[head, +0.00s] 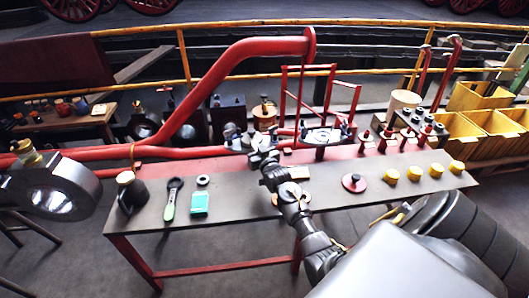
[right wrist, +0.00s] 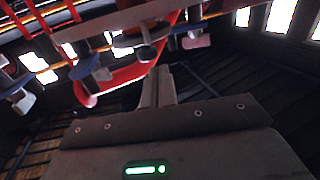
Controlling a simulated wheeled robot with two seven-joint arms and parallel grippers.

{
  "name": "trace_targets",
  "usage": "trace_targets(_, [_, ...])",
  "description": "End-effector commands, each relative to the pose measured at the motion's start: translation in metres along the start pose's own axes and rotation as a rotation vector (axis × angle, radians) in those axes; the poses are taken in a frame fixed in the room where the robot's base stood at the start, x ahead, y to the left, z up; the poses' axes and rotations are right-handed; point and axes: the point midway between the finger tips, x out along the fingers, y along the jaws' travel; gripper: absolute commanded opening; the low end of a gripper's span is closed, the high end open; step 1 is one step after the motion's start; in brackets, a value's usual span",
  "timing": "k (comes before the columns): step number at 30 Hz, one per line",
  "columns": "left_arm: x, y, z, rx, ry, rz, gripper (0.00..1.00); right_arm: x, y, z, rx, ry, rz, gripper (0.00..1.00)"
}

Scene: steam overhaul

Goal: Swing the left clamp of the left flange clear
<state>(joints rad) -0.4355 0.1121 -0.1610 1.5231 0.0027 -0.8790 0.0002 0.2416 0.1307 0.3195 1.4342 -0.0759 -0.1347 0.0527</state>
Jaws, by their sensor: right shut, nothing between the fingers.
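My right gripper (head: 257,146) reaches over the back of the bench to the fittings left of the red pipe frame. In the right wrist view its fingers (right wrist: 160,78) are together, with nothing between them. Blue-grey clamp parts (head: 231,131) sit just left of the gripper in the head view. The right wrist view shows a blue-grey clamp part (right wrist: 84,68) beside a red pipe (right wrist: 125,76), up and left of the fingertips and apparently apart from them. I cannot tell which clamp is the left one, as the gripper partly covers the fittings.
A large red pipe (head: 205,84) rises behind the bench (head: 245,200). A thin red frame (head: 307,68) stands right of the gripper.

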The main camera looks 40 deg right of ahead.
Motion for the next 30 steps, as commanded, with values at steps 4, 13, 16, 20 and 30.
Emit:
trace_targets(4, [0.006, -0.001, 0.007, 0.002, -0.007, -0.002, 0.29, -0.029, -0.001, 0.000, 0.001, 0.001, -0.007, 0.00])
trace_targets(13, [0.011, -0.002, 0.013, 0.004, -0.010, -0.003, 0.29, -0.058, 0.006, -0.001, 0.002, 0.002, -0.005, 0.00])
trace_targets(16, [0.011, -0.002, 0.013, 0.004, -0.011, -0.003, 0.29, -0.060, 0.007, -0.001, 0.002, 0.002, -0.004, 0.00])
trace_targets(20, [0.011, -0.002, 0.013, 0.004, -0.011, -0.003, 0.29, -0.060, 0.007, -0.001, 0.002, 0.002, -0.003, 0.00])
trace_targets(30, [0.011, -0.002, 0.013, 0.004, -0.011, -0.003, 0.00, -0.085, -0.008, 0.020, -0.035, -0.114, -0.034, 0.00])
